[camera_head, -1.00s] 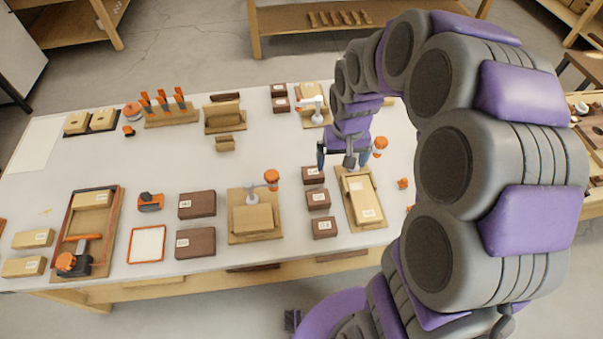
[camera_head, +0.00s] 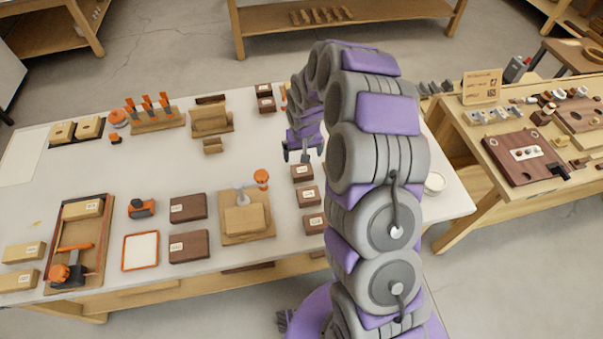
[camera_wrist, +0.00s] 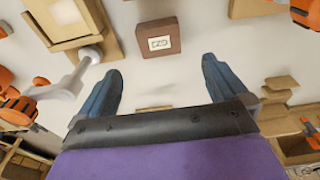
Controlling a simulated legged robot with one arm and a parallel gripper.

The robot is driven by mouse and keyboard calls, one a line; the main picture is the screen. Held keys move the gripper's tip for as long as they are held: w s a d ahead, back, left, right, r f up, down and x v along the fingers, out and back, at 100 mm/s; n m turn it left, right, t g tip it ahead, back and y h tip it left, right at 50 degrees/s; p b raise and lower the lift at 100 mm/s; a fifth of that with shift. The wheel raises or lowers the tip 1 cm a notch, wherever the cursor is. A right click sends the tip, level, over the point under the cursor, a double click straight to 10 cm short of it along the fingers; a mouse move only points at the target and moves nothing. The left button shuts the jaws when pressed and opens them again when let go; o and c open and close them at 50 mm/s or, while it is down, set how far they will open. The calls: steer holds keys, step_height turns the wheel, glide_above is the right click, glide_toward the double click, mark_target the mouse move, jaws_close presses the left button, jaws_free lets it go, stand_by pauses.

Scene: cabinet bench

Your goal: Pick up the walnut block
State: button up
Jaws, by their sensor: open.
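Several dark brown walnut-coloured blocks with white labels are on the white bench; I cannot tell which one is meant. Three small ones stand in a column: a far one (camera_head: 302,173), a middle one (camera_head: 309,195) and a near one (camera_head: 313,223). Two larger ones (camera_head: 188,207) (camera_head: 189,246) lie further left, and two small ones (camera_head: 264,90) (camera_head: 266,105) stand at the back. My gripper (camera_head: 302,154) is open and empty, beside the far block of the column. In the wrist view, one labelled dark block (camera_wrist: 160,37) lies beyond the gap between my open fingers (camera_wrist: 160,75), apart from them.
A wooden fixture with a clamp (camera_head: 247,222) stands left of the column. A wooden holder (camera_head: 211,121) and an orange-handled tool rack (camera_head: 157,118) are at the back. A tray (camera_head: 101,240) lies at left. Bare bench lies left of my gripper.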

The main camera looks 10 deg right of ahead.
mark_target(302, 170)
steer(key=f, duration=0.4)
steer(key=w+f+b, duration=0.1)
steer(key=f, duration=0.3)
steer(key=w+f+b, duration=0.1)
steer(key=f, duration=0.3)
steer(key=shift+f, duration=0.35)
steer(key=shift+r, duration=0.1)
steer(key=shift+s, duration=0.1)
steer(key=shift+d, duration=0.1)
steer(key=c, duration=0.9)
